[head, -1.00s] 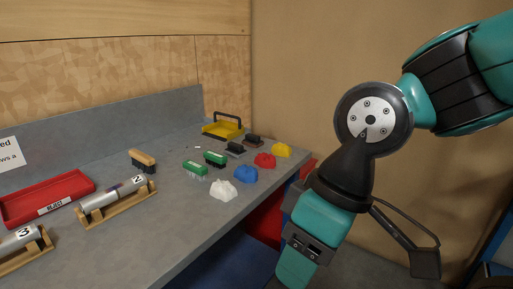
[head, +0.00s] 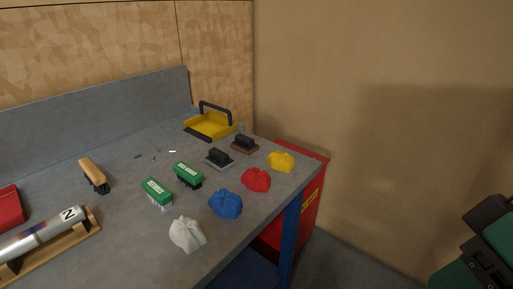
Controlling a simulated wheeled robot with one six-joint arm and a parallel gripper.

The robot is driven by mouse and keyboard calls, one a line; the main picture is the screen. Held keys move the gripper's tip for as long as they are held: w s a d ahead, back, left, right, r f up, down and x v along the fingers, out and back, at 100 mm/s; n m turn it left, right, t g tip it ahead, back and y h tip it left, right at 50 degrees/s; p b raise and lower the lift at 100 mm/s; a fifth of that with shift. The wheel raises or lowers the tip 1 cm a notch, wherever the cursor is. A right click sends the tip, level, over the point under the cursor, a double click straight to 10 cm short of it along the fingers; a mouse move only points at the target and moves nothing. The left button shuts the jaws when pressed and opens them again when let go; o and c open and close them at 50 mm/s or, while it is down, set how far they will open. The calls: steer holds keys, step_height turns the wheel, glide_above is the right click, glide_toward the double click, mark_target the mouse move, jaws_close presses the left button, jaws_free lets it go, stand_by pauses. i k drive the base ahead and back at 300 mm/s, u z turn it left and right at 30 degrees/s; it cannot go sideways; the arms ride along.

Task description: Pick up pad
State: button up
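Two block-shaped pads with black handles lie on the grey workbench (head: 130,225). One pad (head: 219,160) has a grey base. The other pad (head: 244,146) has a brown base and lies just behind it to the right. Which one the task means cannot be told. Both lie flat, and nothing touches them. My gripper is not in view. Only a dark and teal part of my arm shows at the lower right edge, well away from the bench.
Two green-topped brushes (head: 157,192) lie left of the pads. White, blue (head: 226,205), red (head: 256,180) and yellow cloths line the bench's front edge. A yellow dustpan (head: 210,125) stands behind. A wooden brush (head: 93,173) and a cylinder (head: 40,235) are at left; a wall is at right.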

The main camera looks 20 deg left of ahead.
mark_target(220, 160)
steer(key=z, duration=0.1)
steer(key=i, duration=0.75)
steer(key=u, duration=0.85)
steer(key=i, duration=0.7)
steer(key=u, duration=0.85)
